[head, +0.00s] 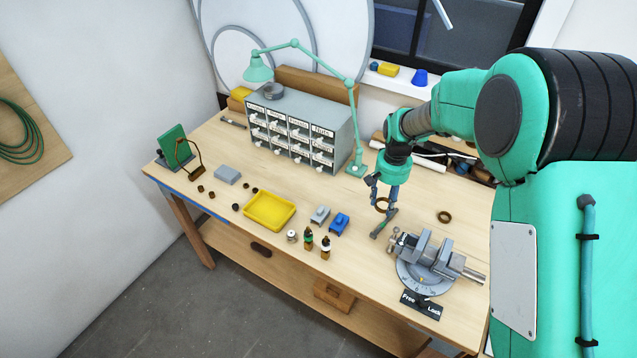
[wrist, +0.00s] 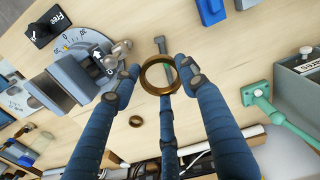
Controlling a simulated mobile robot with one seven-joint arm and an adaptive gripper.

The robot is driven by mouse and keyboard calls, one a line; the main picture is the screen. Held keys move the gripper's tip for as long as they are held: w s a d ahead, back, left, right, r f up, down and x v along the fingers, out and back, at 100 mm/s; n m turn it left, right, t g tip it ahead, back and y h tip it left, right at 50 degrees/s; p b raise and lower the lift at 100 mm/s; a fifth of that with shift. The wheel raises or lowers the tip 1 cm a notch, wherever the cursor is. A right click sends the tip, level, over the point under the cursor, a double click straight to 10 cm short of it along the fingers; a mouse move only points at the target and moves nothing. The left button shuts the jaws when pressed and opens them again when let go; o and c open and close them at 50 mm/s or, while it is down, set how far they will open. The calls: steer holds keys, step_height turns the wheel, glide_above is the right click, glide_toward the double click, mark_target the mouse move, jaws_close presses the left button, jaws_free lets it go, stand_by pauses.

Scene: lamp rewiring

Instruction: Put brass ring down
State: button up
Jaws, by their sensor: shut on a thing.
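My gripper (wrist: 158,76) is shut on a brass ring (wrist: 147,88), with a fingertip at each side of it. In the head view my gripper (head: 383,204) hangs over the right part of the bench, left of and behind the vise, and the held ring (head: 381,209) shows between the fingers. The ring appears to be above the bench top; the exact gap is hard to tell. A second, smaller-looking brass ring (head: 444,217) lies flat on the bench to the right; it also shows in the wrist view (wrist: 136,121).
A grey vise (head: 433,255) on a round base stands close to my gripper. A slim bar-like part (wrist: 160,45) shows beyond the ring. A drawer cabinet (head: 341,130), green lamp (head: 355,120) and yellow tray (head: 269,224) stand left. Bare wood surrounds the loose ring.

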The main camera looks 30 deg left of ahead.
steer(key=shift+s+a+f, duration=0.2)
steer(key=shift+s+a, duration=0.2)
steer(key=shift+s, duration=0.05)
steer(key=shift+s+a+f, duration=0.2)
steer(key=shift+s+a, duration=0.2)
steer(key=shift+s, duration=0.05)
step_height(320, 180, down, 10)
steer(key=shift+w+f, duration=0.1)
steer(key=shift+w, duration=0.05)
steer(key=p, duration=0.2)
glide_above(366, 203)
steer(key=shift+w+a+f, duration=0.1)
steer(key=shift+w+f, duration=0.05)
steer(key=shift+f, duration=0.55)
steer(key=shift+f, duration=0.1)
steer(key=shift+f, duration=1.7)
steer(key=shift+f, duration=0.1)
